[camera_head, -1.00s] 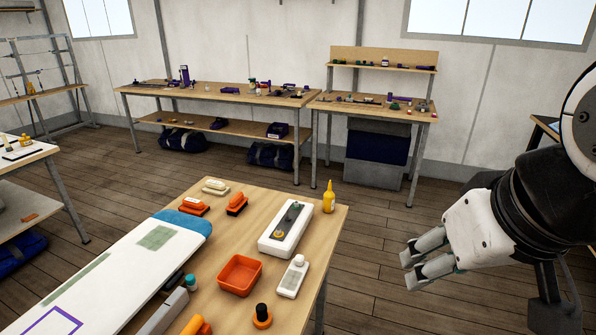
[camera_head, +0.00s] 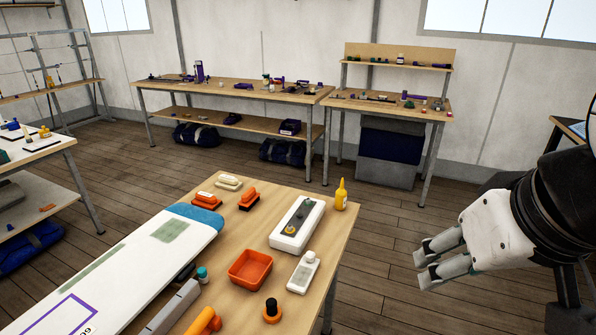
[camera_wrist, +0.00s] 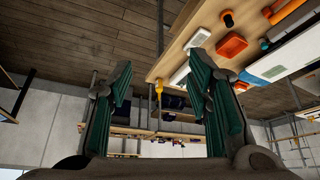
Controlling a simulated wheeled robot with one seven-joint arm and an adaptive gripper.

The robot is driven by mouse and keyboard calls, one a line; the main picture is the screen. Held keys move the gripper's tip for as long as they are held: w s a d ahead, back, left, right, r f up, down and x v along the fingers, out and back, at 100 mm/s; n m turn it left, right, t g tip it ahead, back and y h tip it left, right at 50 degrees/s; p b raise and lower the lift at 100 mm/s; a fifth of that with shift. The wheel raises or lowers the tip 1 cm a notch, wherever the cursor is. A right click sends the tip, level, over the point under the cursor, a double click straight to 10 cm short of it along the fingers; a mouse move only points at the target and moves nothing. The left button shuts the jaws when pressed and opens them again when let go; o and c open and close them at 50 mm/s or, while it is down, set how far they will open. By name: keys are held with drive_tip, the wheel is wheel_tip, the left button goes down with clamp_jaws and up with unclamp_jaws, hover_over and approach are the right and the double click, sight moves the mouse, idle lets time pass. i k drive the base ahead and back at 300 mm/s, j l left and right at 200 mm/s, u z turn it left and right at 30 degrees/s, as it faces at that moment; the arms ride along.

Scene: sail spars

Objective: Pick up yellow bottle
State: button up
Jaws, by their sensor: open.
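The yellow bottle (camera_head: 341,195) stands upright at the far right corner of the near wooden table (camera_head: 338,240). It has a narrow pointed nozzle. My gripper (camera_head: 422,268) is to the right of the table, over the floor, apart from the bottle. It is open and empty. In the wrist view my gripper (camera_wrist: 160,85) shows its two dark green fingers spread wide, and the yellow bottle (camera_wrist: 158,88) shows small between them, farther off at the table's edge.
Left of the bottle is a white tray (camera_head: 283,238) with a dark tool. An orange bin (camera_head: 250,268), a white bottle (camera_head: 303,272) and an orange-based black knob (camera_head: 272,310) stand nearer. A long white board (camera_head: 130,265) covers the left side. Workbenches (camera_head: 240,90) stand behind.

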sight(341, 195)
drive_tip(key=i+l+u, duration=0.2)
drive_tip(key=l+u, duration=1.2)
drive_tip(key=l, duration=0.2)
